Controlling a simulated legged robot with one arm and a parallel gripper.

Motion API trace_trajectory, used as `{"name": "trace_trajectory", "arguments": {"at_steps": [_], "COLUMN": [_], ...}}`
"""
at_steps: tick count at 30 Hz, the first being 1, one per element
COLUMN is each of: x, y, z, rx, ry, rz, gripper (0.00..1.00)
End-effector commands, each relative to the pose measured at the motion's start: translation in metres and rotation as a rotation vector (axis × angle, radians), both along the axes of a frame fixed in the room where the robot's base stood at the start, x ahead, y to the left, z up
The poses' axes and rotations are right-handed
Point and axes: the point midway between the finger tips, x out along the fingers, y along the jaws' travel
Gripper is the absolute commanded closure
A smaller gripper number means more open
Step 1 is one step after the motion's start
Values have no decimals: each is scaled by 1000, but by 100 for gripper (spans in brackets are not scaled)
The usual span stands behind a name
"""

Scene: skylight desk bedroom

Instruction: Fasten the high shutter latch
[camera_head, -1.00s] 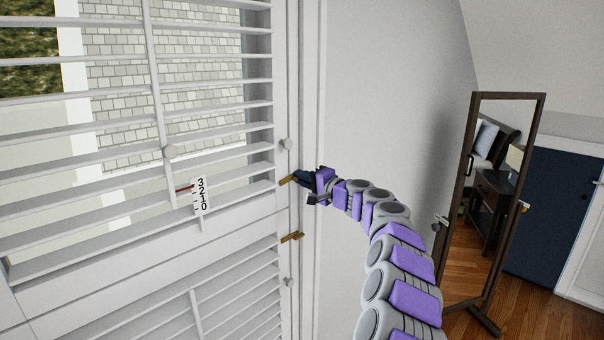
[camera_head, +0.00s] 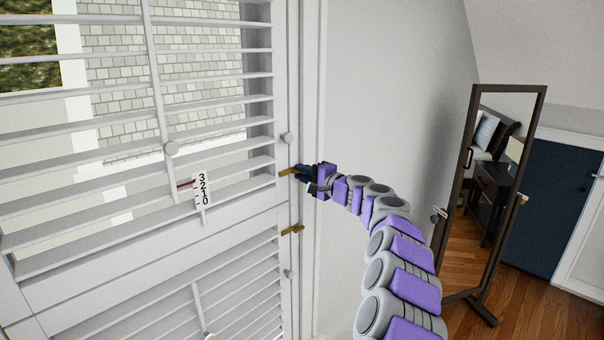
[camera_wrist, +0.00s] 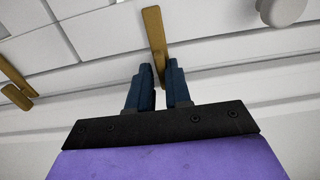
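The high shutter latch is a brass bar (camera_head: 287,172) on the right edge of the upper shutter panel, next to the frame. It lies nearly level, tilted slightly. In the wrist view the same bar (camera_wrist: 153,35) runs down between the two dark blue fingers of my gripper (camera_wrist: 159,68). The fingers are close together with the bar's end filling the gap, so they look shut on it. In the head view my gripper (camera_head: 300,171) is at the latch's right end, and the fingertips are small there.
A second brass latch (camera_head: 292,230) sits lower on the shutter edge; it also shows in the wrist view (camera_wrist: 18,95). White knobs (camera_head: 287,138) are on the shutter. A numbered scale (camera_head: 202,188) is on the slats. A standing mirror (camera_head: 446,238) is at the right by the wall.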

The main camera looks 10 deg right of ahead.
Motion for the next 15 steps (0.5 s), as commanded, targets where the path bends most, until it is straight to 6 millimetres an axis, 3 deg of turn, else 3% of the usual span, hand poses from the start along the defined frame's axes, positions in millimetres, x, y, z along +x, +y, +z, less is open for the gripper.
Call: {"name": "trace_trajectory", "arguments": {"at_steps": [6, 15], "x": [-1, -3], "y": [0, 0], "z": [1, 2], "rx": [-1, -1], "ry": [-2, -3], "rz": [-1, -1], "gripper": [64, 64]}}
